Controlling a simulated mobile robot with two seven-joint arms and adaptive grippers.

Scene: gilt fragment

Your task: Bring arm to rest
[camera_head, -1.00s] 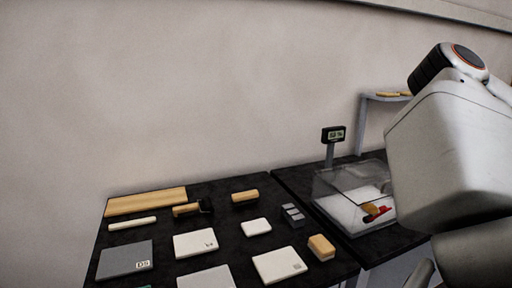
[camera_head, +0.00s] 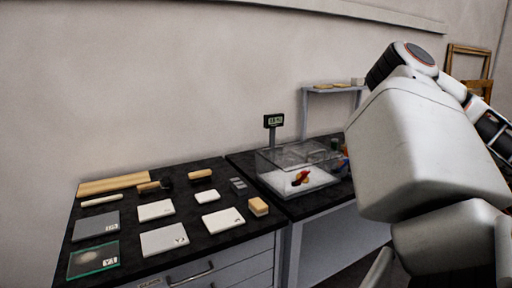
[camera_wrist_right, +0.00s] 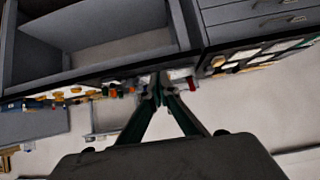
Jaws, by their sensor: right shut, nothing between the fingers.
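My right arm (camera_head: 430,150) fills the right side of the head view, raised and bent, in front of the wall. Its gripper is outside the head view. In the right wrist view my right gripper (camera_wrist_right: 161,84) points away from the camera with its dark fingers meeting at the tips. It is shut and empty, and the bench and shelf lie beyond it. My left gripper and left arm are in neither view.
A black bench (camera_head: 205,240) holds several white and grey tiles, wooden blocks and a glass plate (camera_head: 93,260). A clear box (camera_head: 295,170) with a red and yellow item stands right of them, by a small display (camera_head: 273,121).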

